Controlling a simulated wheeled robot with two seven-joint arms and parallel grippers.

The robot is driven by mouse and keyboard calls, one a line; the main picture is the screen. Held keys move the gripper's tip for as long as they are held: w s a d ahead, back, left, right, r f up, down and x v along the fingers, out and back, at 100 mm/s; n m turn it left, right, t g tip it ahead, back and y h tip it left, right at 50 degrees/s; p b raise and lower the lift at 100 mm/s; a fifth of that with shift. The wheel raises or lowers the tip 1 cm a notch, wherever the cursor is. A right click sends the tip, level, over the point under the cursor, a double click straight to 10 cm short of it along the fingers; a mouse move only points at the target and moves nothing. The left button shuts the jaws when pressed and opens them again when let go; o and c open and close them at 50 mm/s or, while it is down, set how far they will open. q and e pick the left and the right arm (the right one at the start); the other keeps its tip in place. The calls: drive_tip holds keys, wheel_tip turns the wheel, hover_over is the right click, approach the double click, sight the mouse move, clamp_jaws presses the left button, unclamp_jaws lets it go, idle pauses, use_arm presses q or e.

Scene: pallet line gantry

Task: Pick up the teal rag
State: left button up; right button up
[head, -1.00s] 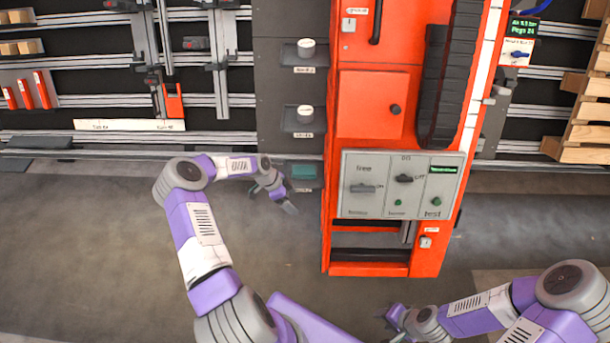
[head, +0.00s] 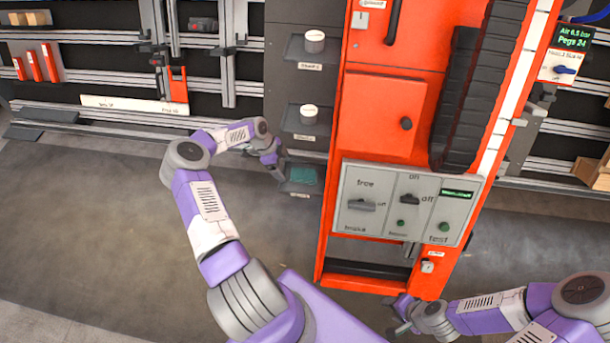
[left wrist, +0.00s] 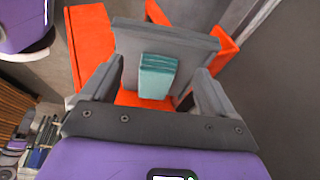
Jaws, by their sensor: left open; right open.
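The teal rag (head: 304,175) lies folded on the lowest small grey shelf (head: 299,189) of the dark panel, left of the orange cabinet. In the left wrist view the rag (left wrist: 157,77) shows as a folded block on the grey shelf plate (left wrist: 190,45). My left gripper (head: 277,170) is just left of the rag in the head view. In the wrist view its two fingers are spread, with the rag appearing between them. Whether they touch the rag I cannot tell. My right gripper (head: 401,316) is open and low, by the foot of the orange cabinet.
The orange cabinet (head: 383,115) with its grey switch panel (head: 380,220) stands right beside the rag's shelf. Two more small shelves above hold white-topped round items (head: 309,113). A rail rack fills the back left. The floor (head: 90,220) at left is clear.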

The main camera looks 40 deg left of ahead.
sight(303, 173)
use_arm(q)
drive_tip(key=shift+w+d, duration=0.35)
drive_tip(key=shift+d, duration=0.25)
drive_tip(key=w+d, duration=0.1)
drive_tip(key=w+d+b, duration=0.1)
drive_tip(key=d, duration=0.1)
drive_tip(key=shift+d, duration=0.2)
drive_tip(key=shift+w+d+f+b, duration=0.3)
drive_tip(key=shift+d+f, duration=0.45)
drive_tip(key=shift+f, duration=0.2)
drive_tip(key=shift+w+d+f, duration=0.1)
drive_tip(key=shift+w+f, duration=0.05)
drive_tip(key=shift+f, duration=0.25)
drive_tip(key=shift+f+b, duration=0.3)
drive_tip(key=shift+b, duration=0.1)
drive_tip(key=c, duration=1)
drive_tip(key=shift+c, duration=0.2)
drive_tip(key=shift+r, duration=0.1)
